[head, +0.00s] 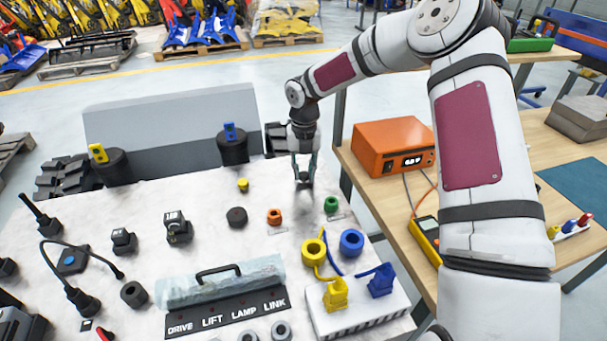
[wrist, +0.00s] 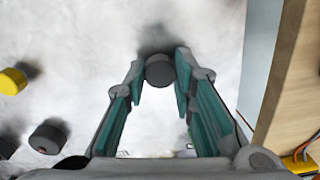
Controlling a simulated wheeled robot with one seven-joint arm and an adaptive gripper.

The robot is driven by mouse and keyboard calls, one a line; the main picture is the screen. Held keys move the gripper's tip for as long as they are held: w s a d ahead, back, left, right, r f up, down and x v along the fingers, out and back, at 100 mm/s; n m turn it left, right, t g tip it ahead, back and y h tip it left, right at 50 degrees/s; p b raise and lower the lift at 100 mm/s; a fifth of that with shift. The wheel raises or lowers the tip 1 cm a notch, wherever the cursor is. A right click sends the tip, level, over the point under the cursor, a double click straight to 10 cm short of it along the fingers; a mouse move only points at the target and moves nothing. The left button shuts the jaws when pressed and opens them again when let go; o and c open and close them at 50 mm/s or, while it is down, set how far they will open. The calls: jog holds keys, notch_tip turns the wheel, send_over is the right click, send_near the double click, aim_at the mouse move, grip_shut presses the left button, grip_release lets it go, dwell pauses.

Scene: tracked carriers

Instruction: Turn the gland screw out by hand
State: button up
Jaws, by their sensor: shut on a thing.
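My gripper (head: 304,176) points down over the right part of the pale bench panel (head: 205,255). In the wrist view my gripper (wrist: 160,75) has its teal-padded fingers closed on both sides of a small dark grey round piece, apparently the gland screw (wrist: 160,71). Its flat round top faces the camera, at the fingertips. In the head view the gland screw (head: 304,184) is mostly hidden by the fingers. I cannot tell whether it still sits in the panel or is clear of it.
A yellow cap (head: 243,185), black knob (head: 237,217), orange ring (head: 274,216) and green ring (head: 331,204) stand near my gripper. Yellow and blue glands stand on a white block (head: 362,318) in front. A wooden table (head: 365,180) with an orange meter (head: 393,147) is at right.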

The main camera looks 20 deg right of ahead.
jog(key=n, duration=0.7)
jog(key=shift+f, duration=0.1)
jog(key=shift+s+f+n, duration=0.1)
jog(key=shift+f+n, duration=0.05)
jog(key=shift+n, duration=0.25)
jog(key=shift+n+b, duration=0.4)
jog(key=shift+b, duration=0.05)
jog(key=shift+a+f+n+b, duration=0.2)
jog(key=shift+n+b, duration=0.2)
jog(key=shift+b, duration=0.5)
jog(key=shift+d+r+b, duration=0.15)
jog(key=shift+r+b, duration=0.15)
jog(key=shift+r, duration=0.05)
jog(key=o, duration=0.9)
jog(key=shift+o, duration=0.2)
